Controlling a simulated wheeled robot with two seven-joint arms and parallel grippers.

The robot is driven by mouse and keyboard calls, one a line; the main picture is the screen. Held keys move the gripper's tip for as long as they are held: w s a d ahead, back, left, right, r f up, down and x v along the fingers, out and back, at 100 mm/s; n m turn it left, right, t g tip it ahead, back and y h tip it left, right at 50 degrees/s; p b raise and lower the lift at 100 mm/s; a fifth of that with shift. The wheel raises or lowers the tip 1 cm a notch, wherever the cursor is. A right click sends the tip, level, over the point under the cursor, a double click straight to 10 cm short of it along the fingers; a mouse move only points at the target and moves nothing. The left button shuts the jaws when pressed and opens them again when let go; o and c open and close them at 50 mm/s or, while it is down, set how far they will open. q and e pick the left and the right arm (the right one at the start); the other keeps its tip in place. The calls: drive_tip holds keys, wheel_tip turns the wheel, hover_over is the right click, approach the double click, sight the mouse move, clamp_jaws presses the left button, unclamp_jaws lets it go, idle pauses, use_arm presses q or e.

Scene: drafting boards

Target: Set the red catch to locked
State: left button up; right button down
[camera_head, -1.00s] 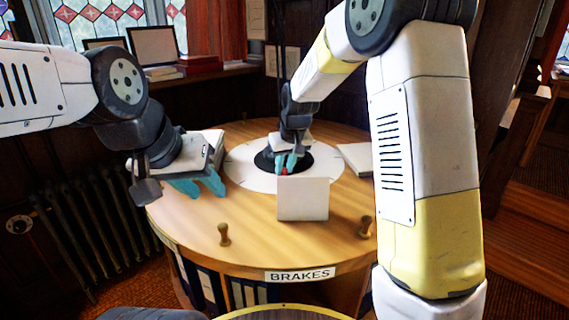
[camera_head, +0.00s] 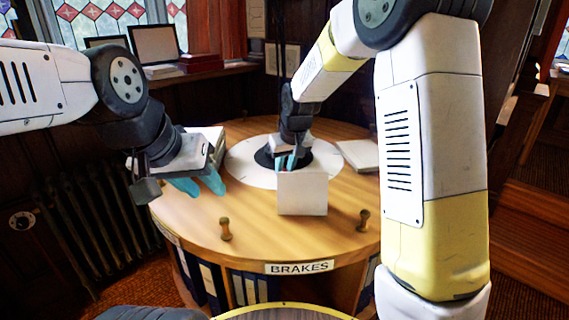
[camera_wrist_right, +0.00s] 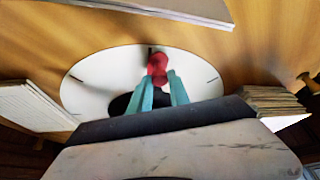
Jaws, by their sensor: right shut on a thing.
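The red catch (camera_wrist_right: 157,66) shows in the right wrist view as a rounded red piece by a dark tick on a white round plate (camera_wrist_right: 90,85) with a black centre. My right gripper (camera_wrist_right: 161,76) has its two teal fingers shut on the catch. In the head view my right gripper (camera_head: 287,162) is over the plate (camera_head: 240,165), and a white panel hides most of the catch. No lock wording is readable on the plate. My left gripper (camera_head: 200,187) is empty, its teal fingers apart, over the left edge of the table.
The round wooden table (camera_head: 265,237) bears a BRAKES label (camera_head: 299,267) on its front. The white upright panel (camera_head: 302,195) stands before the plate. Wooden pegs (camera_head: 226,229) (camera_head: 364,220) stand near the front edge. A pale stack (camera_head: 358,155) lies at the right.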

drive_tip(key=c, duration=1.2)
unclamp_jaws()
drive_tip(key=shift+s, duration=0.15)
drive_tip(key=shift+c, duration=0.2)
drive_tip(key=shift+r, duration=0.1)
drive_tip(key=v, duration=0.7)
drive_tip(key=shift+s+r, duration=0.15)
drive_tip(key=shift+r, duration=0.1)
